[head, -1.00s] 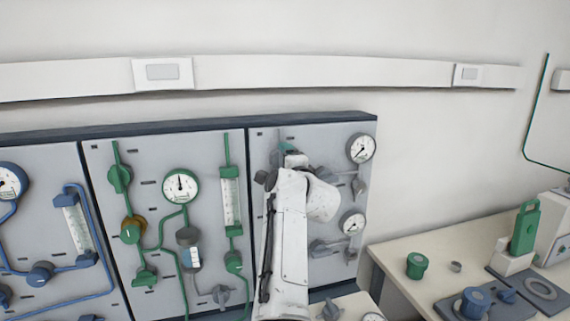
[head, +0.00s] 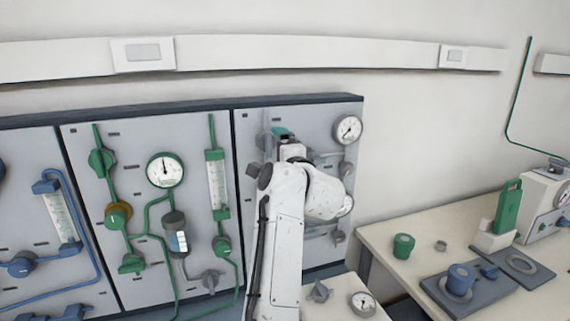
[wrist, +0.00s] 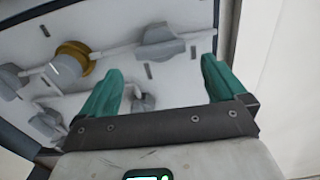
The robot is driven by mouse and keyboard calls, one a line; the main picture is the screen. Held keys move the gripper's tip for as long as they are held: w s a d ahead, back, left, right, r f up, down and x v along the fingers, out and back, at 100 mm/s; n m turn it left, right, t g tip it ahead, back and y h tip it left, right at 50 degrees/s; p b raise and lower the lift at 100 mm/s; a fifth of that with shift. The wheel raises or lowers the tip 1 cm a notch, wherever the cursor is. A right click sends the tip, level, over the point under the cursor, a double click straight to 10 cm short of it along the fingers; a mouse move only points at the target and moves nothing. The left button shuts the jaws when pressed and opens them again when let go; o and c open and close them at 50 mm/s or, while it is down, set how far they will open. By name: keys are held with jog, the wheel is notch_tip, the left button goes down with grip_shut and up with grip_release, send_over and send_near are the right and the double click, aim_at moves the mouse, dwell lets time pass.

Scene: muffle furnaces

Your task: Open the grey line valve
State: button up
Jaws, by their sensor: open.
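The panel with grey lines (head: 247,118) is the rightmost panel in the head view, and my arm hides much of it. Grey valve handles show at its right side, one upper (head: 345,169) and one lower (head: 338,237). In the wrist view a grey winged valve handle (wrist: 160,42) sits on a grey line, beyond and between my fingers. I cannot tell for sure which handle is the line valve. My gripper (wrist: 158,78) has green fingers spread wide with nothing between them, apart from the handle. In the head view its green tip shows above my arm, in front of the panel.
A brass-coloured fitting with a grey knob (wrist: 72,60) is left of the winged handle. A round gauge (head: 347,129) is at the panel's upper right. Green-line (head: 140,210) and blue-line (head: 25,220) panels stand left. A bench (head: 385,250) with a green jar (head: 403,246) is right.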

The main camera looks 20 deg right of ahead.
jog(key=shift+s+b, duration=0.4)
jog(key=shift+s, duration=1.85)
jog(key=s+d+f+n+g, duration=0.35)
jog(key=s+f, duration=0.25)
jog(key=f, duration=0.4)
jog(key=s+d+f+n+g+h, duration=0.1)
jog(key=s+d+f+n+g, duration=0.2)
jog(key=s+f, duration=0.5)
jog(key=s+d+f+n+g, duration=0.25)
jog(key=s+f+n, duration=0.25)
jog(key=f, duration=0.6)
jog(key=s+f+n+g, duration=0.2)
jog(key=s+f, duration=0.3)
jog(key=s, duration=0.5)
jog(key=s+a+f+n+g, duration=0.1)
jog(key=s+f, duration=0.4)
jog(key=s, duration=0.6)
jog(key=s+a+f+n+g, duration=0.1)
jog(key=s+f+n+g, duration=0.2)
jog(key=s, duration=0.7)
jog(key=shift+s+f+g+y, duration=0.35)
jog(key=shift+f+g+y, duration=0.05)
jog(key=shift+f+g, duration=0.6)
